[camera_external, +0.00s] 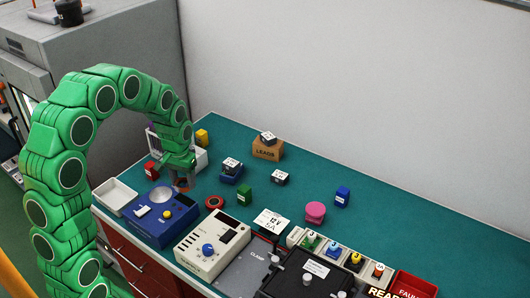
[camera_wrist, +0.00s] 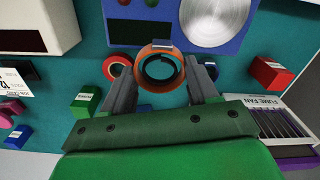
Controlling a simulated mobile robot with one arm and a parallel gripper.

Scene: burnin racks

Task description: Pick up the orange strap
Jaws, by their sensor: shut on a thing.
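The orange strap (camera_wrist: 145,52) is a rolled-up orange ring with a dark inside in the wrist view. My gripper (camera_wrist: 162,75) has one dark finger on each side of it and is shut on it. In the external view, my gripper (camera_external: 182,182) is above the table by the blue device, and a small orange-brown bit of the strap (camera_external: 183,187) shows under the fingers. The strap appears raised, but its exact height is hard to tell.
The blue device (camera_external: 168,228) with a metal dish stands just in front. A red ring (camera_external: 215,202) lies to the right, close to the gripper. A white fume fan box (camera_wrist: 268,106), a red block (camera_wrist: 270,72) and a green block (camera_external: 244,194) are nearby.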

